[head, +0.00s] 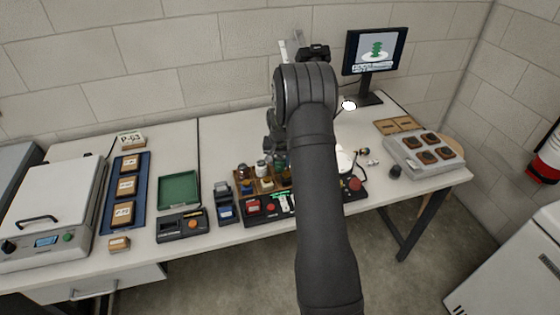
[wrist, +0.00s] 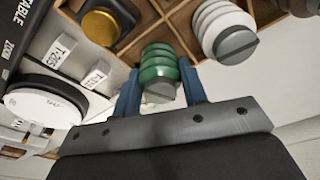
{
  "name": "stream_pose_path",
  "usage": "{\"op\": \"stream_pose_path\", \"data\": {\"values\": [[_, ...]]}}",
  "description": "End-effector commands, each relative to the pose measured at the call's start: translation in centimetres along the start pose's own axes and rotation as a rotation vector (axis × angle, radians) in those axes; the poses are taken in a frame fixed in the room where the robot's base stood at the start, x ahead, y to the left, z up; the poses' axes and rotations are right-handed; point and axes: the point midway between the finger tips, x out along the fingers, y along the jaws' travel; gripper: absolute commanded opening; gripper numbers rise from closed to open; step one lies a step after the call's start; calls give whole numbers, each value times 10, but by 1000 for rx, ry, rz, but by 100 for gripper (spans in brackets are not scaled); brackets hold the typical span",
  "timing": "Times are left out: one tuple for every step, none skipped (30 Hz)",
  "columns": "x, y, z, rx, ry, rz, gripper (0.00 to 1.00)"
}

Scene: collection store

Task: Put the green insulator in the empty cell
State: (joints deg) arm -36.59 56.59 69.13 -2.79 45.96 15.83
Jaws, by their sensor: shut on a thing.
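In the wrist view my gripper (wrist: 160,80) has its two blue fingers shut on the green insulator (wrist: 158,66), a ribbed piece with a grey slotted end facing the camera. The wooden divided box (wrist: 139,45) lies beyond the insulator, with bare cell floor showing near it. A white ribbed insulator (wrist: 222,28) and a dark round piece with a gold top (wrist: 103,24) occupy other cells. I cannot tell whether the green insulator touches the box. In the head view my arm hides the gripper and part of the box.
Small white labelled blocks (wrist: 62,49) and a round white-topped device (wrist: 45,105) lie left in the wrist view. In the head view, a monitor (head: 375,48) stands behind, a grey tray (head: 397,157) with dark pieces at right, and a green tray (head: 178,188) at left.

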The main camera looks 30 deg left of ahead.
Motion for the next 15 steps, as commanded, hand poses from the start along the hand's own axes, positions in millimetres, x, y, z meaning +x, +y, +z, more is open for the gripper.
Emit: {"op": "stream_pose_path", "data": {"values": [[2,0,0,0,1,0,10],[3,0,0,0,2,0,10],[2,0,0,0,2,0,10],[2,0,0,0,2,0,10],[2,0,0,0,2,0,10],[2,0,0,0,2,0,10],[2,0,0,0,2,0,10],[2,0,0,0,2,0,10],[3,0,0,0,1,0,10],[4,0,0,0,1,0,10],[5,0,0,0,1,0,10],[6,0,0,0,1,0,43],[6,0,0,0,1,0,49],[5,0,0,0,1,0,55],[5,0,0,0,1,0,61]]}}
